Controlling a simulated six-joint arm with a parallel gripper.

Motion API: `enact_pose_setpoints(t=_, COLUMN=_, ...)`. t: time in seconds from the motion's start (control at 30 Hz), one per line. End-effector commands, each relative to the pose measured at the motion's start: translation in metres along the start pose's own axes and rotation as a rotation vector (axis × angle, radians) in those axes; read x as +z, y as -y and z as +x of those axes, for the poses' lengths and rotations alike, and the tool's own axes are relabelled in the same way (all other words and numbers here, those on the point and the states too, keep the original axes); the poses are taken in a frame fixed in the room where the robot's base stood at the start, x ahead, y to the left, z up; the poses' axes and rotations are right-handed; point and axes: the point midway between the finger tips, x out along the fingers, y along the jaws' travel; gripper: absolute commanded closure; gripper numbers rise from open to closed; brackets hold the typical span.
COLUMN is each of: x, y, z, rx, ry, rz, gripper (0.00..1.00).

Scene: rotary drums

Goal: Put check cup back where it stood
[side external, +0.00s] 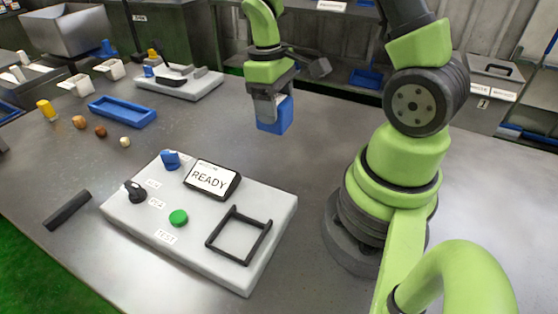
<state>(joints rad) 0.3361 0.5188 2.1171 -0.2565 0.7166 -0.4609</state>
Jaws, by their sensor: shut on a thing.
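The check cup (275,116) is a blue, box-like cup. My gripper (268,103) is shut on it and holds it in the air above the grey table, behind the white control panel. The gripper points down and hides the cup's upper left part. The white panel (270,277) bears a dark square frame (239,236), which is empty. The panel's screen (212,179) reads READY. A green button (178,217), a black knob (135,191) and a blue knob (170,160) also sit on the panel.
A blue tray (122,111) lies at the left, with several small round pieces and a yellow cylinder (46,109) near it. A second white device (180,84) stands at the back. A black bar (67,209) lies left of the panel. The table right of the cup is clear.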

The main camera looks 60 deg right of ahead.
Motion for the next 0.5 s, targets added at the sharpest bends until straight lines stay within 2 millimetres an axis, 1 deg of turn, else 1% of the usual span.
enact_pose_setpoints(t=0.03, x=0.002, y=-0.006, z=0.002, rx=-0.001, ry=0.001, rz=0.005, gripper=0.7)
enact_pose_setpoints(t=0.13, x=0.003, y=-0.011, z=0.011, rx=-0.003, ry=0.006, rz=0.0, gripper=0.7)
enact_pose_setpoints(t=0.3, x=0.0, y=-0.011, z=0.043, rx=-0.005, ry=0.009, rz=-0.001, gripper=0.7)
enact_pose_setpoints(t=0.4, x=-0.002, y=-0.011, z=0.055, rx=-0.004, ry=0.006, rz=0.0, gripper=0.7)
enact_pose_setpoints(t=0.5, x=-0.003, y=-0.011, z=0.062, rx=-0.003, ry=0.005, rz=0.0, gripper=0.7)
